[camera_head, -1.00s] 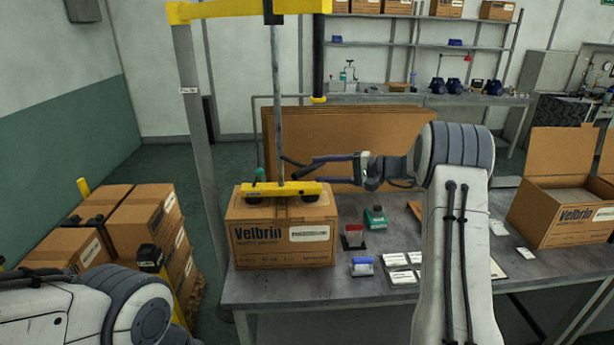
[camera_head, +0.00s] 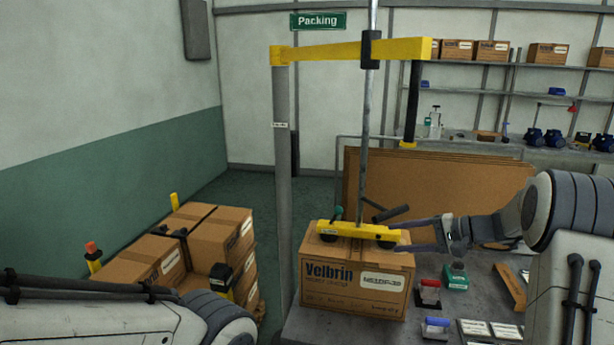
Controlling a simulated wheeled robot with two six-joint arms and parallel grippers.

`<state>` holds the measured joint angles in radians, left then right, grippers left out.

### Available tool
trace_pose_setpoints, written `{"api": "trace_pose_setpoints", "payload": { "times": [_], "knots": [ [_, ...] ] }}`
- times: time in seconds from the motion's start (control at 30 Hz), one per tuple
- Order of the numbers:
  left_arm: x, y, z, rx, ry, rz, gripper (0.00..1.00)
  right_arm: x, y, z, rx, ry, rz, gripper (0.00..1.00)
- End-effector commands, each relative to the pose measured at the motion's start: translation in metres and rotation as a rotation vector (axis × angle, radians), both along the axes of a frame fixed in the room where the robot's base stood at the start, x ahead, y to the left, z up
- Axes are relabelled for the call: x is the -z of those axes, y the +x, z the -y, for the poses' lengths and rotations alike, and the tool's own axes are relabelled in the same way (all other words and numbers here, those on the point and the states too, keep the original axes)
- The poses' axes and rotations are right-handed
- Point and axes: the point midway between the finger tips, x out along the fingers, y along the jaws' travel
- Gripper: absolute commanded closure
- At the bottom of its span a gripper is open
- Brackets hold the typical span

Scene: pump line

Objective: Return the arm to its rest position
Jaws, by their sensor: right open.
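My right arm comes in from the right. Its gripper (camera_head: 402,234) is open, with nothing between its fingers. The fingers point left, close to the right end of the yellow lifter bar (camera_head: 350,231); I cannot tell if they touch it. The lifter's dark handle (camera_head: 387,213) shows above and left of the fingers. The bar rests on top of a closed Velbrin carton (camera_head: 353,284) on the packing table (camera_head: 478,291). My left arm lies low at the left; its gripper is out of view.
The lifter's grey post (camera_head: 283,190) and yellow beam (camera_head: 350,50) stand left of and above the carton. Stacked cartons (camera_head: 222,238) are at left. A red-handled tool (camera_head: 429,292), a green device (camera_head: 455,277) and a blue-handled tool (camera_head: 436,326) lie right of the carton.

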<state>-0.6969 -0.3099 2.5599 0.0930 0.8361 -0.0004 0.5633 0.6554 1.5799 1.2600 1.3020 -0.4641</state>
Motion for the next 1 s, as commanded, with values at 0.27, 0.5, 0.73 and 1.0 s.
{"api": "trace_pose_setpoints", "payload": {
  "times": [0.27, 0.5, 0.73, 1.0],
  "knots": [
    [0.000, 0.000, 0.000, 0.000, 0.000, 0.000, 0.50, 0.088, -0.143, -0.083, -0.245, -0.631, -0.326, 0.43],
    [0.000, 0.000, 0.000, 0.000, 0.000, 0.000, 0.50, 0.109, -0.218, -0.082, -0.415, -1.050, -0.219, 0.43],
    [0.000, 0.000, 0.000, 0.000, 0.000, 0.000, 0.50, 0.105, -0.251, -0.106, -0.583, -1.226, -0.023, 0.43],
    [0.000, 0.000, 0.000, 0.000, 0.000, 0.000, 0.50, 0.079, -0.303, -0.178, -0.872, -1.200, 0.078, 0.43]
  ]
}}
